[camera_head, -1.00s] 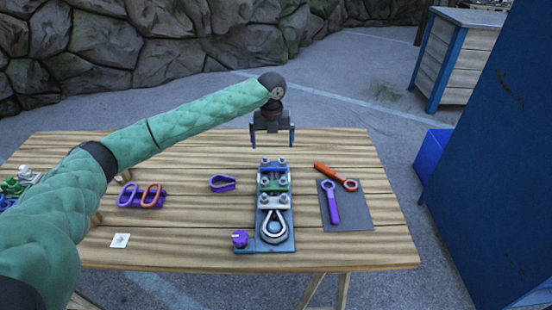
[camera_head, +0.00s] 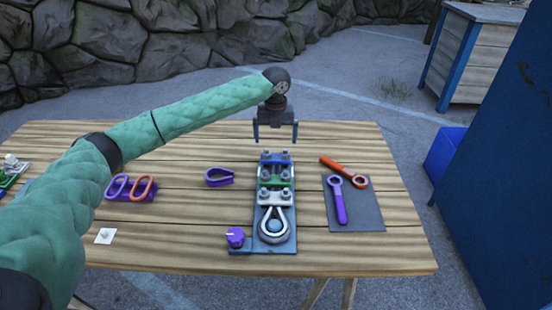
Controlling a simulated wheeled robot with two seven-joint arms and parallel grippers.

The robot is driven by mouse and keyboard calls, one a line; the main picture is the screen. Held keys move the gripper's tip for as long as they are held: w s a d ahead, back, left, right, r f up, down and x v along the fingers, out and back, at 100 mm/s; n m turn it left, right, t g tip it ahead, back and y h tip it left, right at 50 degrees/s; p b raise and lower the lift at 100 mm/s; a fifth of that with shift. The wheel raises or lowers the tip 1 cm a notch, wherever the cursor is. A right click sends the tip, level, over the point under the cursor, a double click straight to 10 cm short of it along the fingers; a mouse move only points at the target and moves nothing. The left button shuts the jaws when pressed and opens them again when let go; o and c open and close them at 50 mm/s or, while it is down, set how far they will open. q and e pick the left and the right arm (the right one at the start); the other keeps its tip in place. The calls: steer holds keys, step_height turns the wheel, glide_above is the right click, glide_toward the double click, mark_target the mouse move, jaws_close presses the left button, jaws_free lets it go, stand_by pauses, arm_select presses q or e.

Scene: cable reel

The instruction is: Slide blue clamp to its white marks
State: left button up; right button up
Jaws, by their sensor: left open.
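The blue clamp (camera_head: 275,158) is the farthest of the clamps on a dark fixture plate (camera_head: 275,240) in the middle of the table. A green clamp (camera_head: 275,181) and a whitish clamp (camera_head: 274,197) sit nearer me on the same plate, with a metal loop (camera_head: 273,225) at the near end. White marks are too small to make out. My left gripper (camera_head: 275,138) is open, pointing down, just beyond and above the blue clamp. It appears empty and apart from the clamp. My right gripper is not in view.
A purple knob (camera_head: 235,237) stands at the plate's near left corner. Left are a purple thimble (camera_head: 219,177) and purple and orange loops (camera_head: 131,187).

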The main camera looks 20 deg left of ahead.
mark_target(276, 157)
arm_select(q)
steer(key=shift+f, duration=0.4)
step_height(276, 157, down, 5)
steer(key=shift+f+p, duration=0.2)
steer(key=shift+p, duration=0.95)
steer(key=shift+f, duration=0.9)
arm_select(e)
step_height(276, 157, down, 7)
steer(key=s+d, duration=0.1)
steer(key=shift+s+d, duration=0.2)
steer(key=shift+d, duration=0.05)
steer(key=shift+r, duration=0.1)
